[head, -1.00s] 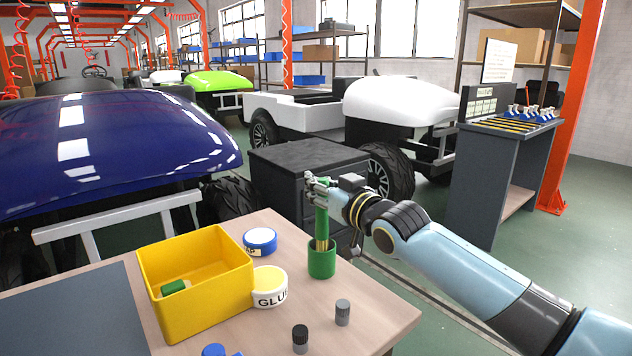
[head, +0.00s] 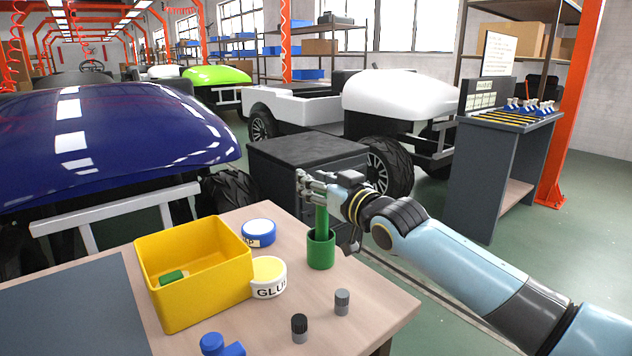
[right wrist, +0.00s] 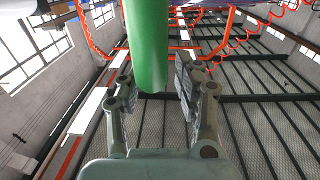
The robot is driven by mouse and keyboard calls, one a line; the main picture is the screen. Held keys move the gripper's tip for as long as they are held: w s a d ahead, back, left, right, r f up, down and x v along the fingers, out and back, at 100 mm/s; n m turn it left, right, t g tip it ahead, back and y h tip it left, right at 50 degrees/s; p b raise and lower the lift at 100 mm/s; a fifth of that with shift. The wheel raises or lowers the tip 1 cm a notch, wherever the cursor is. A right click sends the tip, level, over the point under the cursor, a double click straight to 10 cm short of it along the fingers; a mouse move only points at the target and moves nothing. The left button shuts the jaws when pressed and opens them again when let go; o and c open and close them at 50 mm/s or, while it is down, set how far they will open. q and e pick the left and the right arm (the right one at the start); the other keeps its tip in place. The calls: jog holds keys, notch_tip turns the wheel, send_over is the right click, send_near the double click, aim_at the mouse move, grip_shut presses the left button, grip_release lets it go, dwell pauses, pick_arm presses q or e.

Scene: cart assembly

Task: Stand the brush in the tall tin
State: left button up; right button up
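The brush has a green handle (head: 321,217) and stands nearly upright with its lower end inside the tall green tin (head: 321,252). Its bristles are hidden in the tin. My right gripper (head: 311,183) is at the top of the handle, above the tin. In the right wrist view the green handle (right wrist: 147,45) is between the two fingers (right wrist: 155,85), which are spread, with a gap showing beside the right finger. My left gripper is not in view.
A yellow bin (head: 200,300) with a green block (head: 172,278) stands left of the tin. A glue tub (head: 268,278), a blue-lidded tub (head: 258,233), two small knobbed cylinders (head: 342,302) and a blue part (head: 220,345) are nearby. The table's right edge is close.

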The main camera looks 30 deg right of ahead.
jog(key=shift+s, duration=0.1)
jog(key=s, duration=1.1)
jog(key=shift+s, duration=0.4)
dwell(0.6)
